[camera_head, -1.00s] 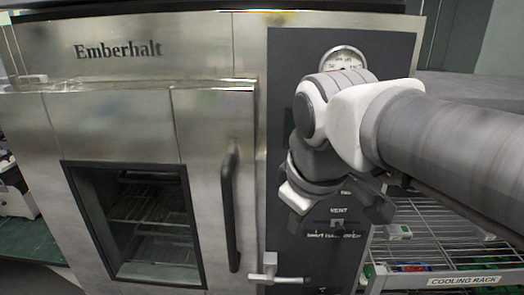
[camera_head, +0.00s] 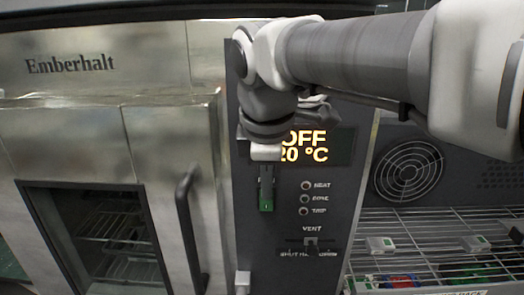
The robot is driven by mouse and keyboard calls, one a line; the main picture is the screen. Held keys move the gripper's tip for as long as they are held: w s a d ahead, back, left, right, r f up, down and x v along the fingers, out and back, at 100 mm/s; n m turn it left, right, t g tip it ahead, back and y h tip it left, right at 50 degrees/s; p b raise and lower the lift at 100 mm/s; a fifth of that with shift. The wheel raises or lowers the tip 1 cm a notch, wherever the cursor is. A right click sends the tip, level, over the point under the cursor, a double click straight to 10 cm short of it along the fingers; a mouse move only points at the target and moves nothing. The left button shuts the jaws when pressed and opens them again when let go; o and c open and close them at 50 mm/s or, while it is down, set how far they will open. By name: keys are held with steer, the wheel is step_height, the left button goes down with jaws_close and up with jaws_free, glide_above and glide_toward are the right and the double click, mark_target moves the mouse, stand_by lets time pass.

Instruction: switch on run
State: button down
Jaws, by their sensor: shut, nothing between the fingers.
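The oven's dark control panel (camera_head: 340,190) has a lit display (camera_head: 315,147) reading OFF and 20 °C, its left part covered by my gripper. A narrow upright switch (camera_head: 266,190) with a green lower part sits on the panel below the display's left end. Its label is not readable, so I cannot tell if it is the run switch. My gripper (camera_head: 266,151) is shut and empty, just above the switch in the picture. I cannot tell whether it touches the switch.
Three small lamps (camera_head: 305,198) and a vent slider (camera_head: 311,241) sit right of and below the switch. The oven door handle (camera_head: 189,225) stands out on the left. A wire cooling rack (camera_head: 430,225) with small items is at right.

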mark_target(267, 204)
steer(key=x, duration=0.3)
steer(key=w+p+x, duration=0.1)
steer(key=x, duration=0.3)
steer(key=w+x, duration=0.1)
steer(key=x, duration=0.3)
steer(key=shift+r, duration=0.35)
steer(key=shift+w+f+p, duration=0.15)
steer(key=shift+w+p, duration=0.15)
steer(key=shift+w, duration=0.5)
steer(key=shift+w+f+b, duration=0.1)
steer(key=shift+f+b, duration=0.15)
steer(key=shift+b, duration=0.55)
steer(key=shift+w+r+t, duration=0.1)
steer(key=shift+r+t, duration=0.1)
steer(key=shift+t, duration=0.1)
